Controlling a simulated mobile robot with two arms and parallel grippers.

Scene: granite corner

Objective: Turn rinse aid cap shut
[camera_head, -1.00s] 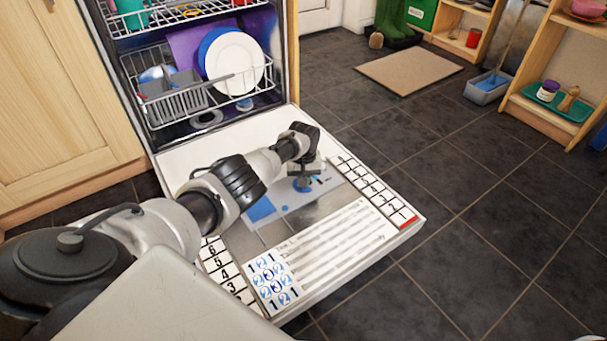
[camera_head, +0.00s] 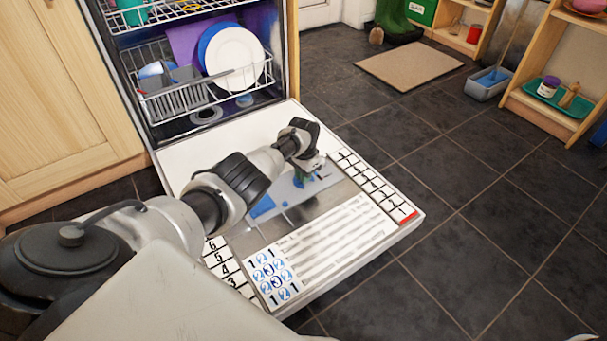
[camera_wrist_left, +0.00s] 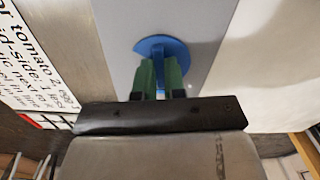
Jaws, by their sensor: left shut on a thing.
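The blue rinse aid cap (camera_wrist_left: 176,46) is a round disc with a raised ridge, set in the grey dispenser panel (camera_wrist_left: 203,25) on the lowered dishwasher door (camera_head: 190,160). My left gripper (camera_wrist_left: 160,72) has green fingertips closed on the ridge, one on each side. In the head view my left gripper (camera_head: 300,180) reaches down over the panel, and the wrist and fingers hide most of the cap. The rest of the panel (camera_head: 300,212) shows around it. I cannot read the cap's angle exactly. My right gripper is not in view.
The dishwasher's lower rack (camera_head: 205,92) holds plates behind the door. Printed label strips (camera_head: 375,185) run along the door. A wooden cabinet (camera_head: 65,100) stands at the left. Dark tiled floor (camera_head: 470,230) lies open at the right, with a mat (camera_head: 408,65) farther back.

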